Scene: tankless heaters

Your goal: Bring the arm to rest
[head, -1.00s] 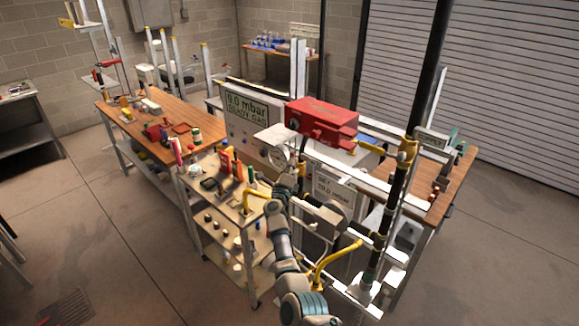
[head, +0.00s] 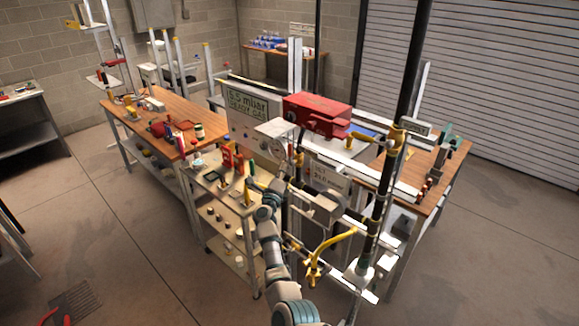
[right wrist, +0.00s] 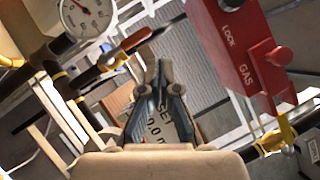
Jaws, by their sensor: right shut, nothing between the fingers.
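My right arm (head: 270,235) rises from the bottom middle of the head view toward the heater test bench. In that view a round gauge (right wrist: 87,15) is at the upper left and a red box marked LOCK and GAS (right wrist: 240,48) is at the upper right. The red box also shows in the head view (head: 318,112). My left gripper is not in view.
A grey panel display (head: 248,104) reads about 5.5 mbar. A cart (head: 215,178) with tools stands left of my arm. A yellow lever (head: 330,250) and a black vertical pipe (head: 380,205) are close on the right. The floor at left (head: 110,235) is mostly clear.

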